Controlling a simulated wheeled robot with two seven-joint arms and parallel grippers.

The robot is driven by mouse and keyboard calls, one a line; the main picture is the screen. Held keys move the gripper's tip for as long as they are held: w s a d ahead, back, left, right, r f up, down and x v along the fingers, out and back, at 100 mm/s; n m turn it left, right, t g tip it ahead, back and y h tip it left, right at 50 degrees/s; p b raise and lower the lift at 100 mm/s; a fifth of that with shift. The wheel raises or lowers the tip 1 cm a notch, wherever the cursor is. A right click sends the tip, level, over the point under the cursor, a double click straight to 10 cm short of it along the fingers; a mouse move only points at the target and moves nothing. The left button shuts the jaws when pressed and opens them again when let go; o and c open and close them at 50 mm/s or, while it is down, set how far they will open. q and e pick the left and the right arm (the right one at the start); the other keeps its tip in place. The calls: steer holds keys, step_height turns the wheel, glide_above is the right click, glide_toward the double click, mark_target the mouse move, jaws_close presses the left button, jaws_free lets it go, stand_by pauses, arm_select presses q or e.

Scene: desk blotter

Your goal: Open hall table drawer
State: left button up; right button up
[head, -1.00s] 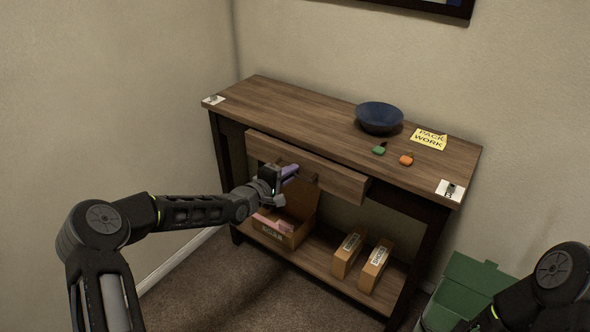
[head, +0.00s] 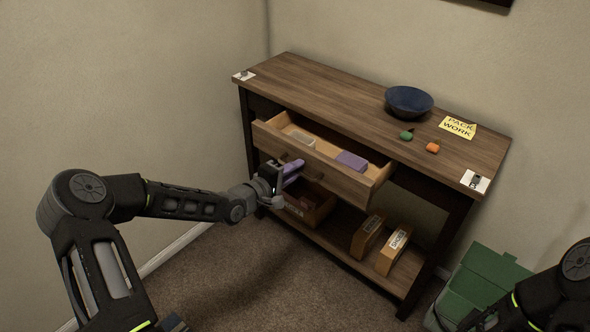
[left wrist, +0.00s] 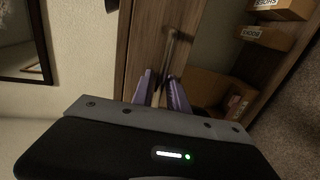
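The hall table (head: 340,100) is dark wood and stands against the wall. Its drawer (head: 335,172) is pulled partly out in the head view, with a grey item (head: 302,139) and a purple block (head: 351,160) inside. My left gripper (head: 294,172), with purple fingers, is at the left part of the drawer front. In the left wrist view, the bar handle (left wrist: 170,45) runs down between the fingers of the left gripper (left wrist: 164,82), which look closed on it. The exact contact is partly hidden. My right arm shows at the lower right, its gripper out of view.
On the tabletop are a blue bowl (head: 409,101), a green item (head: 407,135), an orange item (head: 432,148) and a yellow note (head: 458,127). The lower shelf holds boxes (head: 393,252). A green bin (head: 483,283) stands at the right. Carpet in front is clear.

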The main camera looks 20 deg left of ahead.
arm_select(q)
steer(key=v, duration=0.7)
steer(key=shift+s+p, duration=0.35)
steer(key=shift+p, duration=0.05)
steer(key=shift+a+r, duration=0.1)
